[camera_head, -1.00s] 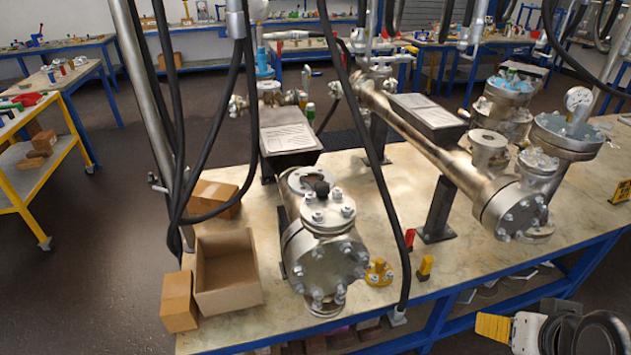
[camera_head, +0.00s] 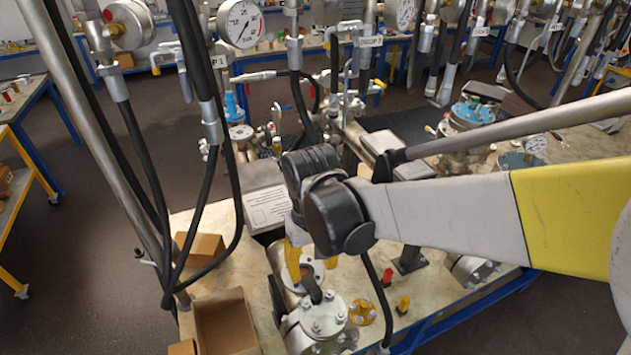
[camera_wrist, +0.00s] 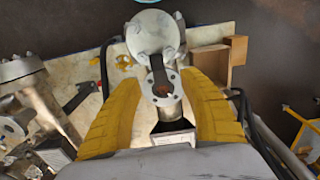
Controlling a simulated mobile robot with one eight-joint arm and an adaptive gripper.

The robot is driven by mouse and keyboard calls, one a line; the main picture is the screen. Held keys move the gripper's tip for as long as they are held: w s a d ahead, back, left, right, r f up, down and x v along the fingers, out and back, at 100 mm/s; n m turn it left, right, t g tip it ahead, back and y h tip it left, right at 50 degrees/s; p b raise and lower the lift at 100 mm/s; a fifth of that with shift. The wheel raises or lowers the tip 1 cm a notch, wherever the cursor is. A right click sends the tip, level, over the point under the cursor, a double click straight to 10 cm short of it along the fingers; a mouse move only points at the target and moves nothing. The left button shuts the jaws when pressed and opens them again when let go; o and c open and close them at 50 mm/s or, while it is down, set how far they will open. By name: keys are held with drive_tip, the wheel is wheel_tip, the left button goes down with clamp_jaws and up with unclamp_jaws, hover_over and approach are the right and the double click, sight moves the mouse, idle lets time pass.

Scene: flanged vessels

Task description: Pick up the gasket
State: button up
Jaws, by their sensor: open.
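A small flanged opening (camera_wrist: 148,90) with a pale bolted face and a brown hole lies between my fingers in the wrist view. A dark strip-like piece (camera_wrist: 157,66), probably the gasket's tab, stands at this opening beside a larger bolted round flange (camera_wrist: 150,32). In the head view the dark piece (camera_head: 311,290) shows just in front of the flanged opening (camera_head: 317,268). I cannot separate a gasket ring from the flange face. My gripper (camera_wrist: 154,77) is open and empty, its yellow fingers apart on either side; in the head view (camera_head: 309,262) it is above the vessel.
An open cardboard box (camera_head: 226,325) stands left of the vessel, with a closed box (camera_head: 200,247) behind it. A red marker (camera_head: 387,276) and yellow fitting (camera_head: 362,311) are at right. Black hoses hang close to my arm.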

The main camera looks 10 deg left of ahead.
sight(314, 286)
wheel_tip(314, 286, down, 5)
drive_tip(key=shift+f+b, duration=0.1)
drive_tip(key=shift+b, duration=0.3)
drive_tip(key=f, duration=0.2)
drive_tip(key=w+f, duration=0.1)
drive_tip(key=f, duration=0.2)
drive_tip(key=shift+w+f+b, duration=0.1)
drive_tip(key=shift+w+b, duration=0.05)
drive_tip(key=shift+b, duration=0.15)
drive_tip(key=c, duration=1.1)
